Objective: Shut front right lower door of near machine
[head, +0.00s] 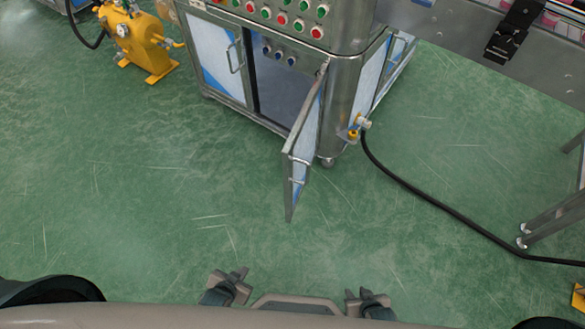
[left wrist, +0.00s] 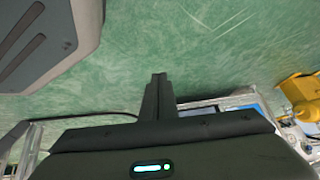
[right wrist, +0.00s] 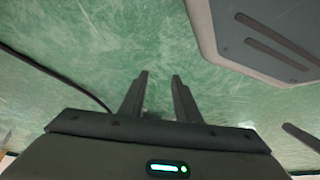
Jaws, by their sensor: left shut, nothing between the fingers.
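The near machine (head: 343,90) is a steel cabinet at the top centre of the head view. Its front right lower door (head: 302,165) stands open, swung out towards me, hinged at the cabinet's right front corner. A handle (head: 299,160) shows on the door. The dark opening (head: 282,88) beside it is uncovered. My left gripper (head: 241,272) is shut and empty, low in the head view, apart from the door; its fingers meet in the left wrist view (left wrist: 158,77). My right gripper (head: 358,292) is open and empty, its fingers apart in the right wrist view (right wrist: 160,76).
The left lower door (head: 212,62) of the cabinet is closed. A black hose (head: 430,199) runs from a valve (head: 357,124) across the floor to the right. A yellow pump (head: 140,42) stands at upper left. A conveyor (head: 470,45) is at upper right. Green floor before the door is clear.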

